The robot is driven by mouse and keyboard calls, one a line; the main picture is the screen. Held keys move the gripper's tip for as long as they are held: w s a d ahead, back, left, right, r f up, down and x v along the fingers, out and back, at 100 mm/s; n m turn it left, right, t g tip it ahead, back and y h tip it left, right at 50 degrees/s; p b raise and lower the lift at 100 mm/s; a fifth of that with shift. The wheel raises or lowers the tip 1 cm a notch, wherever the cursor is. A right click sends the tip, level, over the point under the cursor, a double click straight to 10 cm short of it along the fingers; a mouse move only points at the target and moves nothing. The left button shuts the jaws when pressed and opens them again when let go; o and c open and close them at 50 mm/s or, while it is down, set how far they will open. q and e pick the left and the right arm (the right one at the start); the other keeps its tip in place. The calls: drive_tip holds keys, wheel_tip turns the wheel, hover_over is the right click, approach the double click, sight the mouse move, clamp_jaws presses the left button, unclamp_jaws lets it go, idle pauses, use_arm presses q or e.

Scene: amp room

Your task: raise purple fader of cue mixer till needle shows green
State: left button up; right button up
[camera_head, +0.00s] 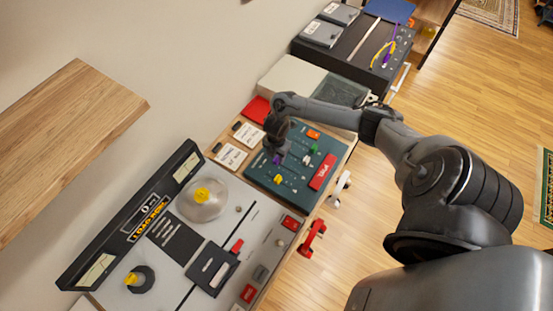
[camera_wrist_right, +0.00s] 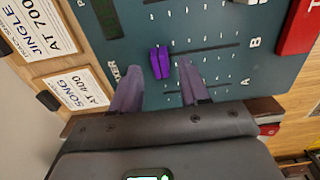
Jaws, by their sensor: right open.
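My right gripper (camera_wrist_right: 159,68) is open, with one finger on either side of the purple fader. I cannot tell whether a finger touches it. In the head view, the right gripper (camera_head: 276,146) partly covers the panel. I see no needle on the mixer. My left gripper is not in view.
Cards reading JINGLE AT 700 (camera_wrist_right: 36,27) and SONG AT 400 (camera_wrist_right: 77,89) lie beside the mixer. Yellow (camera_head: 278,179), white (camera_head: 306,160) and green (camera_head: 314,147) knobs stand near the purple one. A console with two white gauges (camera_head: 187,167) stands at lower left.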

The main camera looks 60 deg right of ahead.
sight(277, 161)
drive_tip(key=shift+f, duration=1.25)
clamp_jaws()
